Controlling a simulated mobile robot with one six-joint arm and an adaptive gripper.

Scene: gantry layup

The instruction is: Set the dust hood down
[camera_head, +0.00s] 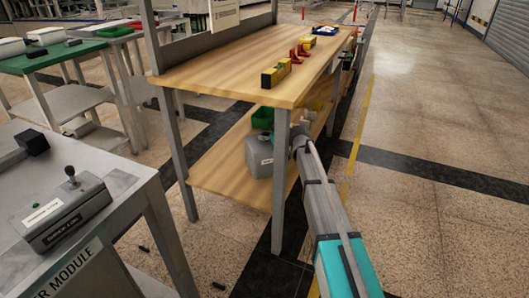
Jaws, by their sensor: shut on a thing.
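My arm reaches from the lower right to the near right leg of the wooden workbench. My gripper (297,136) is at that leg, below bench-top height, small and partly lost against the leg. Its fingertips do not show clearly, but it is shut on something. A grey boxy thing (259,158) with a small white label is just left of the leg, at the lower shelf (222,165). It may be the dust hood; I cannot be sure. I cannot tell whether it touches the shelf, as the leg hides the contact with my gripper.
A green bin (262,117) stands behind on the lower shelf. The bench top (225,75) holds a yellow-black level (276,74) and red parts (299,53). A grey module table (130,181) with a lever box (65,214) is at left. Open floor lies right.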

